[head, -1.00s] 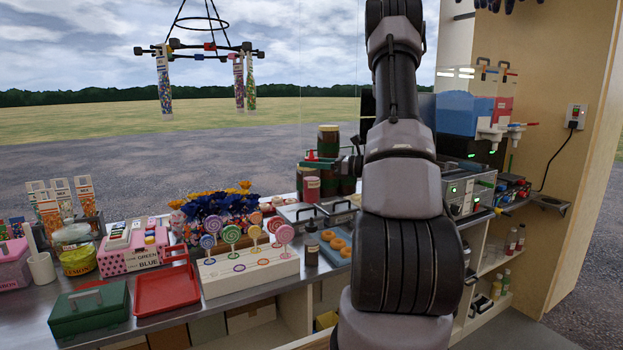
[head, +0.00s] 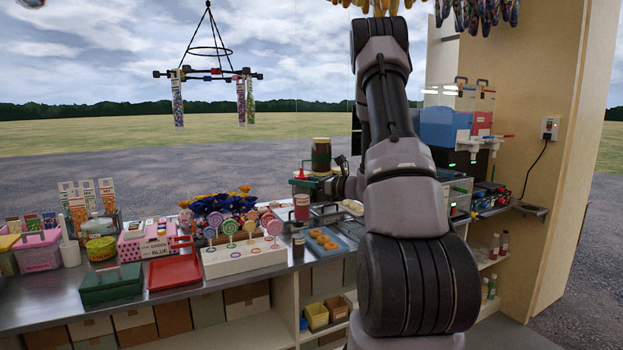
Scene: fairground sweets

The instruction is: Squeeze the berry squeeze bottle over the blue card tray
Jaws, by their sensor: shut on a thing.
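My gripper (head: 306,185) is beyond the counter's middle, small in the view and partly hidden by my own arm. It appears shut around the berry squeeze bottle, whose red tip (head: 301,174) points up above the green jaws. A pinkish-red body with a dark red top (head: 302,208) shows just below the jaws. I cannot tell whether it is the bottle's lower part or a separate jar. A blue-grey tray (head: 338,252) with several orange rings lies below and to the right. I cannot tell whether this is the blue card tray.
A white stand (head: 243,263) of lollipops, a red tray (head: 174,273) and a green box (head: 111,284) stand along the counter to the left. A tall dark jar (head: 321,155) rises behind my gripper.

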